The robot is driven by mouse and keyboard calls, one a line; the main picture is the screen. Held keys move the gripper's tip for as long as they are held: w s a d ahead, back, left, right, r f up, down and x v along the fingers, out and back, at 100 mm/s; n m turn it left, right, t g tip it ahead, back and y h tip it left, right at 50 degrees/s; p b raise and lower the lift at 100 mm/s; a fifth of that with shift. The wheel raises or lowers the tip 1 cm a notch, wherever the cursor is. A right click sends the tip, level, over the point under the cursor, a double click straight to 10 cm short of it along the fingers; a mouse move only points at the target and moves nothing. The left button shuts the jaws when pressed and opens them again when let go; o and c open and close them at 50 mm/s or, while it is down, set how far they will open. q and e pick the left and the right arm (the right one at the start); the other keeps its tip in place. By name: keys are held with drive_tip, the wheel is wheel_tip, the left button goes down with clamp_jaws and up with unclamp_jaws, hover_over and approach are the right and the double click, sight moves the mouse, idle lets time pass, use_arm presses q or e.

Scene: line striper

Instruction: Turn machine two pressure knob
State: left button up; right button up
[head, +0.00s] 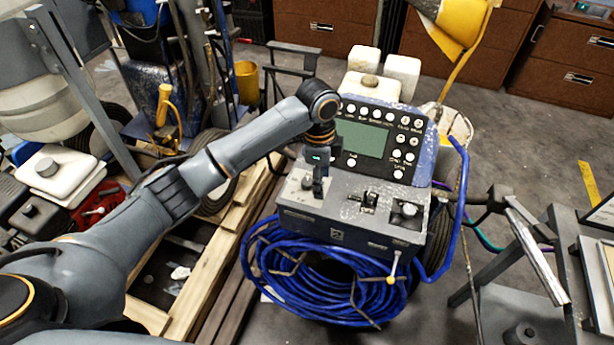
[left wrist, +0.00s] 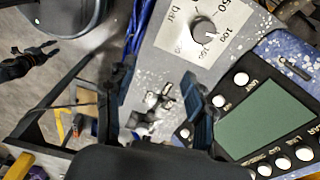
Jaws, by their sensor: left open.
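The blue and grey machine marked 2 (head: 337,235) stands at the centre of the head view. Its pressure knob (left wrist: 205,30) is round and dark, on a white plate with a Bar scale, at the top of the left wrist view. In the head view this knob (head: 306,183) is on the left of the grey deck, partly covered by my gripper. My left gripper (head: 318,180) hangs just over the deck beside it. In the left wrist view, the gripper (left wrist: 158,82) is open, with metal switches (left wrist: 155,105) showing between its fingers. The knob is outside the fingers.
A panel with a green screen (head: 362,138) and several buttons rises behind the deck. A blue hose coil (head: 320,285) hangs in front. A wooden pallet (head: 205,290) is at left; a metal stand (head: 530,250) is at right.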

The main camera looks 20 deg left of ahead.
use_arm(q)
approach(307, 181)
drive_tip(key=shift+m+y, duration=0.3)
drive_tip(key=shift+y, duration=0.1)
drive_tip(key=f, duration=0.6)
drive_tip(key=f+p, duration=0.1)
drive_tip(key=f, duration=0.2)
drive_tip(key=shift+s+d, duration=0.1)
drive_tip(key=shift+d, duration=0.25)
drive_tip(key=shift+r, duration=0.1)
clamp_jaws()
